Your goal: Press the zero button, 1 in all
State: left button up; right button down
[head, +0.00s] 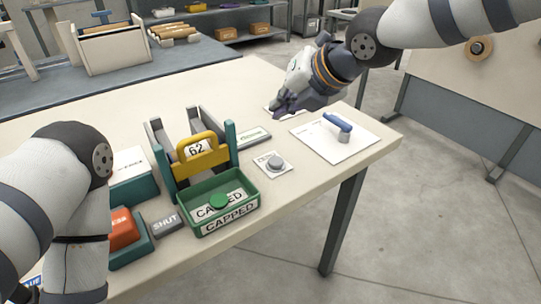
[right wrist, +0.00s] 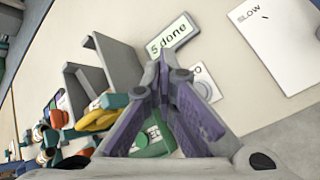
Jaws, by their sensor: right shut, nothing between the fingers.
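The zero button (head: 275,162) is a grey round knob on a small white plate on the table, right of the green tray. In the right wrist view the zero button (right wrist: 205,86) is partly hidden behind my fingers, with only an "O" of its label showing. My right gripper (head: 280,108) is shut and empty, above the table beyond the button and apart from it. Its fingertips meet in the right wrist view (right wrist: 164,58). My left arm shows at the left, but its gripper is out of view.
A green tray (head: 248,204) with a "CAPPED" label and a green button, and a yellow handle (head: 203,145) marked 62, stand left of the button. A blue lever (head: 338,123) stands on a white sheet at the right. A "done" display (right wrist: 172,38) lies behind.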

aim_at(279, 159)
pick_arm(q)
jog(key=shift+s+d, duration=0.1)
pick_arm(e)
jog(key=shift+s+f, duration=0.1)
